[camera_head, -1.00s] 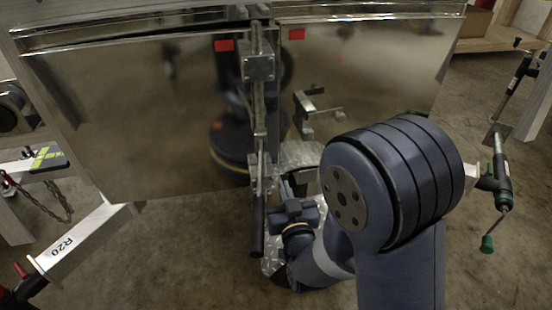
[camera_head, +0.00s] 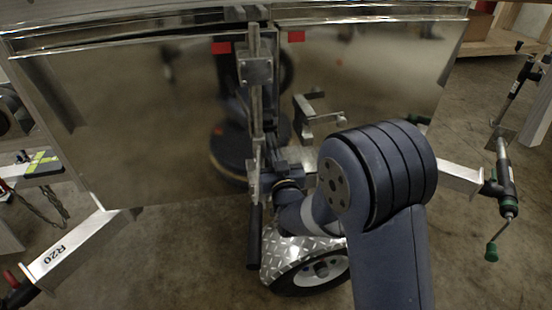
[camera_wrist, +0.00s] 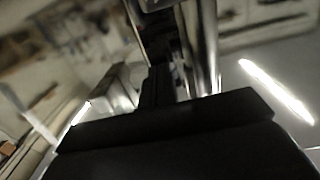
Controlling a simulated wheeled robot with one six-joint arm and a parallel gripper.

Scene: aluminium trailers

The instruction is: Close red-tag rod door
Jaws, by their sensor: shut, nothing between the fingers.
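Two shiny metal door panels show in the head view, the left panel (camera_head: 140,120) and the right panel (camera_head: 390,75). A red tag (camera_head: 222,47) is on the left panel and another red tag (camera_head: 297,36) on the right. A vertical metal rod (camera_head: 257,105) with brackets runs along the seam between them. Its lower end has a black grip (camera_head: 254,238). My gripper (camera_head: 272,158) is shut and empty, close to the right side of the rod's lower part; contact is unclear. In the wrist view my dark fingers (camera_wrist: 160,85) point up at blurred shiny metal (camera_wrist: 205,45).
A metal latch bracket (camera_head: 318,112) sticks out from the right panel, just above my wrist. A wheel with a diamond-plate fender (camera_head: 285,258) stands below. The R20 beam (camera_head: 75,245) is at lower left, and a green-handled jack (camera_head: 505,185) at right.

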